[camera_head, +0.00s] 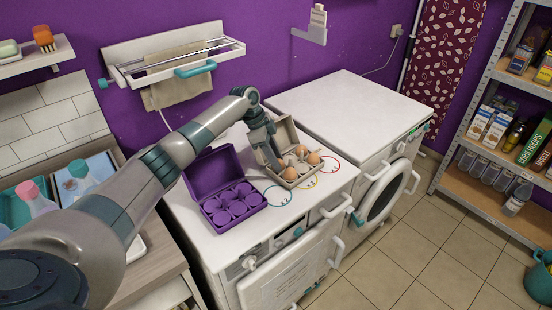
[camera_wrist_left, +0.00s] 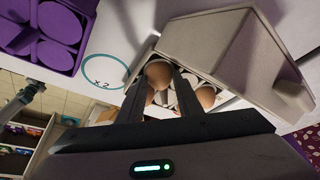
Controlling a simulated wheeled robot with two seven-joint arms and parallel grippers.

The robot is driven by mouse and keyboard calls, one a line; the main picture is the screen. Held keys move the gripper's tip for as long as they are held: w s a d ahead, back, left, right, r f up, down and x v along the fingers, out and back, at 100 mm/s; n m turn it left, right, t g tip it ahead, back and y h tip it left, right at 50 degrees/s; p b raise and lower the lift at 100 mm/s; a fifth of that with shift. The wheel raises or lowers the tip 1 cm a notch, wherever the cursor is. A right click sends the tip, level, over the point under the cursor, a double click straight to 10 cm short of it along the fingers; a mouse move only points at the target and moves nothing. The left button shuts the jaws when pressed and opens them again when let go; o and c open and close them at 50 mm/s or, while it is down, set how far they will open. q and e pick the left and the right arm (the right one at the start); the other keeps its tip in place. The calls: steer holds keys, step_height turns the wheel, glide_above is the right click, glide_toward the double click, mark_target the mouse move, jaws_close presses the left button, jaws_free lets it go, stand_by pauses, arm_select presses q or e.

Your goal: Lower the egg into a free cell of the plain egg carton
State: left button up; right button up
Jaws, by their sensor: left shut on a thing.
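The plain egg carton (camera_head: 297,184) is beige-grey and stands with its lid up on the white appliance top. Several brown eggs (camera_head: 314,158) sit in it. My left gripper (camera_head: 276,162) is down at the carton's left side, fingers pointing into it. In the left wrist view, the gripper (camera_wrist_left: 162,88) is shut on a brown egg (camera_wrist_left: 158,72), low over the cells of the carton (camera_wrist_left: 212,45). Another brown egg (camera_wrist_left: 206,96) shows right of the fingers. The fingers hide some cells; whether the held egg touches its cell I cannot tell. My right gripper is not in view.
An open purple carton (camera_head: 232,205) with purple cells stands just left of the plain one. Teal (camera_head: 278,196), yellow and red rings are marked on the top in front. A second white appliance top (camera_head: 350,112) is clear. A wall rack (camera_head: 180,60) hangs behind.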

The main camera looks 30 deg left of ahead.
arm_select(q)
steer(key=o, duration=1.1)
steer(key=shift+r, duration=0.15)
steer(key=b+v, duration=0.4)
steer(key=v, duration=1.3)
steer(key=shift+s+a, duration=0.1)
steer(key=shift+a, duration=0.1)
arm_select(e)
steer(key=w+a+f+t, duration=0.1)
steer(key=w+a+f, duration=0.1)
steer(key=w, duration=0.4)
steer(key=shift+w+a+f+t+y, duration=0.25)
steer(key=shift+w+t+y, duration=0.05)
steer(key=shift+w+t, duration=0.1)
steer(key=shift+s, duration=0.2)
